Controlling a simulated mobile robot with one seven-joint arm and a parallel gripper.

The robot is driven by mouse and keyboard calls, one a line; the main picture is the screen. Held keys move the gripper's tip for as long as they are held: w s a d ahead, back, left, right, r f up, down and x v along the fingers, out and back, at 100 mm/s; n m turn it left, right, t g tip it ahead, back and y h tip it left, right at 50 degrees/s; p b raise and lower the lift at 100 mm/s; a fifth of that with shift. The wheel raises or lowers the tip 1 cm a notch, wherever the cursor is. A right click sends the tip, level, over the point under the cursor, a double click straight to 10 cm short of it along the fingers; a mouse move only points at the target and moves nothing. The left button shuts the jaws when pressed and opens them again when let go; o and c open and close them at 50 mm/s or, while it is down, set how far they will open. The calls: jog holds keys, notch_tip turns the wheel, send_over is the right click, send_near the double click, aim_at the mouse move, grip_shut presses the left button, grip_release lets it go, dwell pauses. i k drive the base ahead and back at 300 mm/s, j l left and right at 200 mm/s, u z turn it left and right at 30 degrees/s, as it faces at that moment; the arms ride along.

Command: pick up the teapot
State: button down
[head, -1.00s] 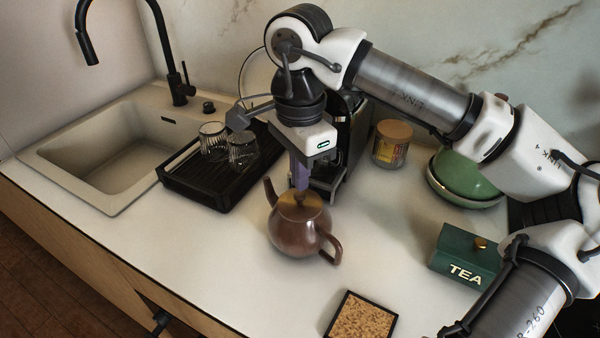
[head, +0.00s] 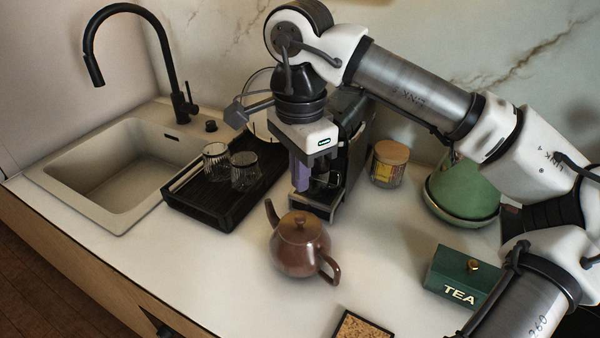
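The brown teapot (head: 300,250) stands upright on the white counter in the middle of the head view. Its spout points to the upper left and its handle to the lower right. Its lid with a small knob is on. My gripper (head: 301,200) points down just behind and above the teapot in the picture. One purple-tinted finger shows. I cannot tell whether the fingers are apart or together. Nothing can be seen held in it, and the teapot's lid shows clear of it.
Behind my gripper stands a dark coffee machine (head: 352,130). A black drying tray (head: 200,200) with two glasses is at left, beside the sink (head: 110,180). A jar (head: 389,163), a green kettle-like pot (head: 463,190), a green tea box (head: 462,275) and a cork mat (head: 362,328) are at right.

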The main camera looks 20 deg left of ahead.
aim_at(298, 261)
jog(key=k, duration=1)
